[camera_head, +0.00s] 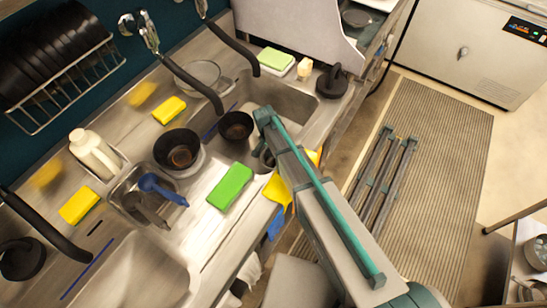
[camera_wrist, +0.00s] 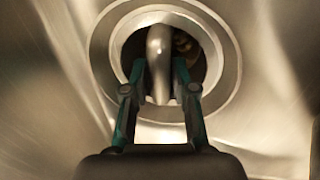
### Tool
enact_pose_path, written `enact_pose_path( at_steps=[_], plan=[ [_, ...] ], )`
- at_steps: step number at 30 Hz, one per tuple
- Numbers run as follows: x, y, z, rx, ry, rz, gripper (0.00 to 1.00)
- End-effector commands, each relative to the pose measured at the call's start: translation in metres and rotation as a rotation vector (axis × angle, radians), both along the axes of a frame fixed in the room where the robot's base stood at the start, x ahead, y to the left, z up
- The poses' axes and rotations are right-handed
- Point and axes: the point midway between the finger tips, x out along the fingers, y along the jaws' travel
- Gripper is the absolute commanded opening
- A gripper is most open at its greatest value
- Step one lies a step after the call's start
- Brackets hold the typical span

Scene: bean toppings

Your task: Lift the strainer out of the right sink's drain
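In the wrist view my gripper (camera_wrist: 160,75) has its two fingers close on both sides of a shiny, rounded metal handle of the strainer (camera_wrist: 159,48). The gripper looks shut on this handle. The round drain rim (camera_wrist: 229,60) surrounds the strainer in the view. I cannot tell whether the strainer sits in the drain or is slightly raised. In the head view my arm reaches to the right sink (camera_head: 290,103); the gripper, strainer and drain are not clearly visible there, hidden by my arm.
A black bowl (camera_head: 237,125) lies by the right sink's left side, near my arm. A green sponge (camera_head: 230,186), another black bowl (camera_head: 177,148) and a yellow cloth (camera_head: 277,190) are close by. A black faucet (camera_head: 238,50) arches over the right sink's far side.

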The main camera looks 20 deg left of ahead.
Motion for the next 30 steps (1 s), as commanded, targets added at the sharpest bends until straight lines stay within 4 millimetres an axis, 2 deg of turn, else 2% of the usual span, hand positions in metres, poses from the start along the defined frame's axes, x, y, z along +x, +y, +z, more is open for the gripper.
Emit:
enact_pose_path(
  at_steps=[8, 13, 30],
  plan=[
    [-0.0004, -0.0006, -0.0029, 0.0, 0.0, 0.0, 0.27],
    [-0.0004, -0.0006, -0.0027, 0.0, 0.0, 0.0, 0.0],
    [-0.0004, -0.0005, 0.0037, 0.0, 0.0, 0.0, 0.0]
  ],
)
